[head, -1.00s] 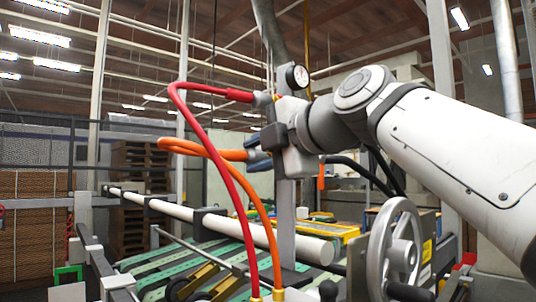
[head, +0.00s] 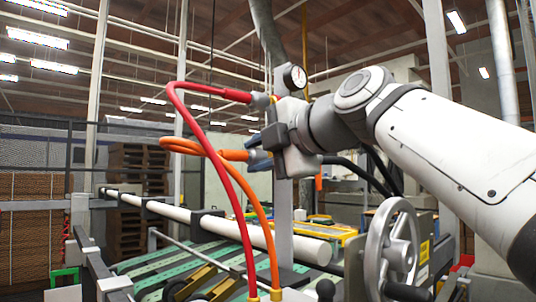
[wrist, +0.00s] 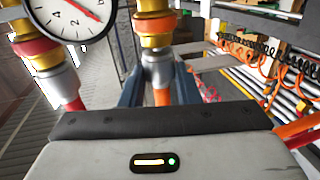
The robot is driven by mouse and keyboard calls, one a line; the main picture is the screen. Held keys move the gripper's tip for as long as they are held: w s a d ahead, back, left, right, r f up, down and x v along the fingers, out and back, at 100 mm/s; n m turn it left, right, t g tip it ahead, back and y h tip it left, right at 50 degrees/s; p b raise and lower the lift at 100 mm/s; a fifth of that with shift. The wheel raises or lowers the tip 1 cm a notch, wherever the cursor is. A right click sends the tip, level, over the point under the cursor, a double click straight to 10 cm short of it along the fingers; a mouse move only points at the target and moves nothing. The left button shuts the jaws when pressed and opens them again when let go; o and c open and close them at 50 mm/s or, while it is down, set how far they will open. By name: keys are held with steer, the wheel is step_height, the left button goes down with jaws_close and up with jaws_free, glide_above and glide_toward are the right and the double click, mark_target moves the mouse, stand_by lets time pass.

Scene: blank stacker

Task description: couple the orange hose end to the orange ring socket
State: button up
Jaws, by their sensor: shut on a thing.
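My gripper (head: 260,150) is shut on the orange hose end, with its blue fingers on either side. In the head view the orange hose (head: 268,225) loops left of my gripper and drops to a gold fitting. In the wrist view the grey collar of the hose end (wrist: 158,70) sits between the fingers (wrist: 158,95), in line with the gold fitting and orange ring socket (wrist: 152,8) above it. Collar and socket appear to meet, but I cannot tell if they are locked. In the head view my gripper hides the socket.
The red hose (head: 213,150) runs to a fitting beside the orange one, below a pressure gauge (head: 294,77). A grey post (head: 284,215) stands below my gripper. A handwheel (head: 390,250) is at the lower right, and a white roller (head: 300,247) crosses behind the hoses.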

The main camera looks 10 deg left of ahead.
steer(key=shift+w+d, duration=0.25)
steer(key=shift+w, duration=0.05)
stand_by(0.5)
steer(key=shift+o, duration=1.2)
steer(key=o, duration=0.7)
steer(key=shift+c, duration=0.9)
steer(key=shift+s+d+b, duration=0.1)
steer(key=shift+d+b, duration=0.05)
steer(key=shift+b, duration=0.2)
steer(key=f+b+v, duration=0.1)
steer(key=b+v, duration=0.2)
steer(key=v, duration=0.6)
steer(key=shift+s+d, duration=0.2)
steer(key=shift+s, duration=0.1)
steer(key=shift+r, duration=0.1)
